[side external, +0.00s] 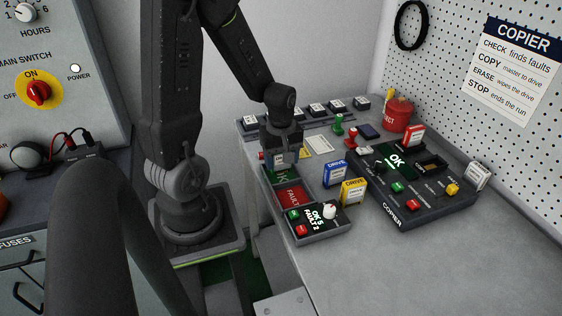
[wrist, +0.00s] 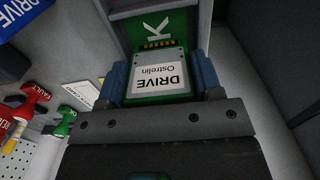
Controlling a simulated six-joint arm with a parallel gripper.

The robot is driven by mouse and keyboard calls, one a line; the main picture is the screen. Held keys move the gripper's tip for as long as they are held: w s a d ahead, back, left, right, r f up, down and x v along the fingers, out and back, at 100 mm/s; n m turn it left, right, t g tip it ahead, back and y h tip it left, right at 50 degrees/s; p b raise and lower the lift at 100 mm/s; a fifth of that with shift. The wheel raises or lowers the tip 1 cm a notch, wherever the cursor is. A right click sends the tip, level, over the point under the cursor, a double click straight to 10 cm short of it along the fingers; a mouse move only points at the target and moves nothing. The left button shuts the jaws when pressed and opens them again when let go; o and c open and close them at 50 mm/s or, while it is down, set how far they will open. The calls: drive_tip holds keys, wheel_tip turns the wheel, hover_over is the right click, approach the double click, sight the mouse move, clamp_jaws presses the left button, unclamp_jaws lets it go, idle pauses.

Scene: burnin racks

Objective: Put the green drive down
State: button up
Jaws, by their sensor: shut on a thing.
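The green drive (wrist: 168,85), with a white label reading DRIVE Ostrelin, is between the blue fingers of my gripper (wrist: 160,76) in the wrist view. My gripper is shut on it. The drive's gold contacts point towards the green OK compartment (wrist: 150,28). In the side view my gripper (side external: 285,156) is low at the back of the tray, over or at the green OK compartment (side external: 279,176). The drive is mostly hidden there. I cannot tell whether it touches the compartment floor.
The red FAULT compartment (side external: 291,197) lies just in front, with a button panel (side external: 317,220) nearer still. A blue drive (side external: 334,173) and a yellow drive (side external: 353,191) stand to the right. The copier (side external: 412,206) shows OK. Stamps (side external: 352,135) stand behind. The front right bench is clear.

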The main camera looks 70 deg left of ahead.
drive_tip(key=shift+f, duration=0.65)
drive_tip(key=shift+f, duration=0.15)
drive_tip(key=o, duration=1)
drive_tip(key=shift+o, duration=0.2)
